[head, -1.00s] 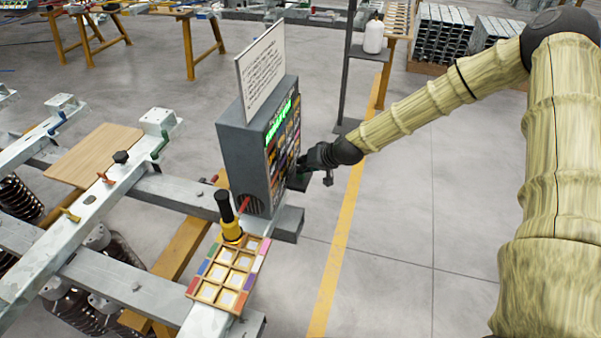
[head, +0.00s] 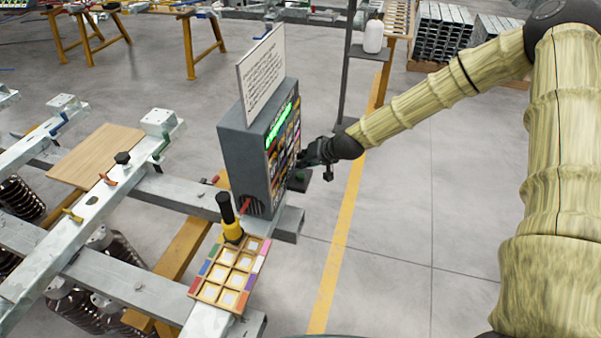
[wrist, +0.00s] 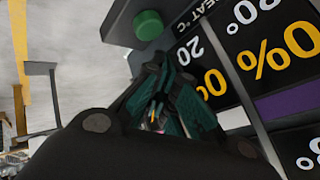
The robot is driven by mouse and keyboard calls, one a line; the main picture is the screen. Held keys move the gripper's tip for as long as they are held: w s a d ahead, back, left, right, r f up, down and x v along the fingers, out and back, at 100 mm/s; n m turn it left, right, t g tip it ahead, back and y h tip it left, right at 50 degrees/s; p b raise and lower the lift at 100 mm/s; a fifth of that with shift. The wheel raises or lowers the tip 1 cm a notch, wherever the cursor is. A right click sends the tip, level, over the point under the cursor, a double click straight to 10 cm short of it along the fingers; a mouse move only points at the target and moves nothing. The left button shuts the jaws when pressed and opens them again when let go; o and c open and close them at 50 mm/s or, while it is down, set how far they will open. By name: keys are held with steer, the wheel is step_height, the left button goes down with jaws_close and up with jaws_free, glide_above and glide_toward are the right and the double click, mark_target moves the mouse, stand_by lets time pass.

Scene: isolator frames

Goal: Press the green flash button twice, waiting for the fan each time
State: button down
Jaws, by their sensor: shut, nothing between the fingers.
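The grey control box (head: 243,150) stands on the metal frame, with a lit green display (head: 280,124) and a panel of dark tiles facing right. The green button (wrist: 148,25) sits on a dark bracket in the wrist view; it also shows small at the box's lower right in the head view (head: 300,176). A round grille (head: 256,207), possibly the fan, is low on the box's near side. My gripper (head: 303,160) is shut and empty, close to the panel and just above the button in the head view. In the wrist view its fingers (wrist: 160,108) appear apart from the button.
A white sign (head: 262,75) stands on the box. A yellow-and-black handled tool (head: 230,220) and a wooden tray (head: 208,292) with pale squares are in front of it. A grey post (head: 347,70) with a white bottle (head: 373,36) stands behind.

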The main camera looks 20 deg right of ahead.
mark_target(303, 173)
step_height(303, 173, up, 5)
steer(key=p, duration=0.3)
steer(key=shift+r, duration=0.1)
stand_by(0.8)
steer(key=s+a+f, duration=0.1)
steer(key=s+f, duration=0.2)
steer(key=s+a+f+g, duration=0.1)
steer(key=s+f, duration=0.3)
steer(key=s+a+f+g, duration=0.1)
steer(key=s+a+f, duration=0.1)
steer(key=s+f, duration=0.1)
steer(key=shift+s+a+f+h, duration=0.1)
steer(key=shift+s+f+h, duration=0.25)
steer(key=shift+s+h, duration=0.1)
steer(key=s+f+g+h, duration=0.1)
steer(key=s+f, duration=0.3)
steer(key=s, duration=0.4)
steer(key=s+f+n+g, duration=0.15)
steer(key=s+f, duration=0.25)
steer(key=s, duration=0.4)
steer(key=s+f+g+h, duration=0.15)
steer(key=s+f, duration=0.25)
steer(key=s, duration=0.4)
steer(key=s+d+g+h, duration=0.1)
steer(key=s+d, duration=0.2)
steer(key=s, duration=1.1)
steer(key=shift+f+n+g, duration=0.25)
steer(key=shift+n+g, duration=0.1)
steer(key=shift+g, duration=0.05)
steer(key=shift+w, duration=0.1)
